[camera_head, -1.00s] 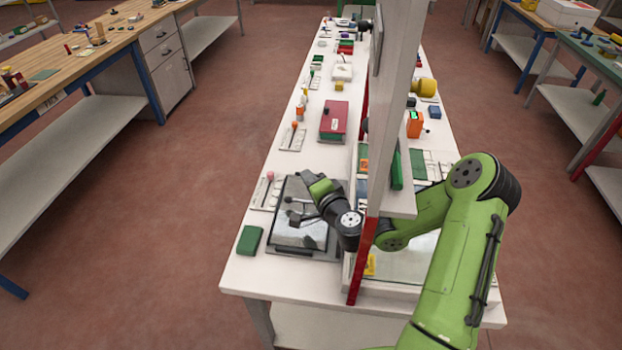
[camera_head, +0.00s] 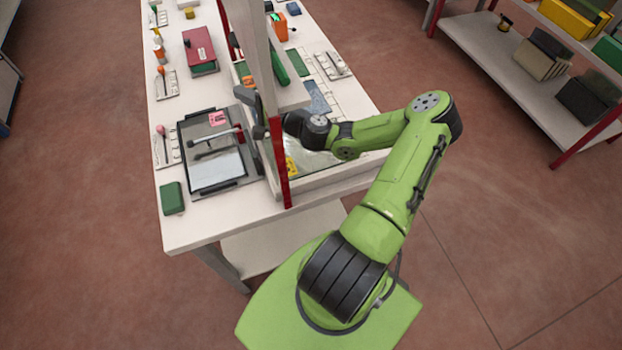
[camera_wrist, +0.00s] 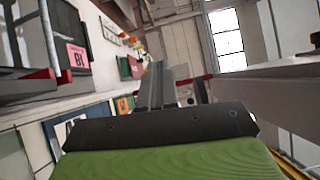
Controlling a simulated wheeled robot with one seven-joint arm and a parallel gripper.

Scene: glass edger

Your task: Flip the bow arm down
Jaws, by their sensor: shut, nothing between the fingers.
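A flat black-framed panel (camera_head: 182,150) lies on the near left of the white table in the head view. A slim grey bar with a red end, which looks like the bow arm (camera_head: 212,138), stretches across it. In the wrist view, a grey bar with a red end (camera_wrist: 49,32) shows at the upper left. My gripper (camera_head: 248,97) is beside the upright post, to the right of the panel, and is partly hidden by the post. Its dark fingers (camera_wrist: 157,84) are together and empty in the wrist view. I see no contact between them and the bar.
A tall grey post with a red lower part (camera_head: 277,165) stands close to my wrist. A pink label (camera_head: 217,118) is on the panel. A green block (camera_head: 172,197) lies at the table's near corner. A red box (camera_head: 199,48) and small tools lie farther back.

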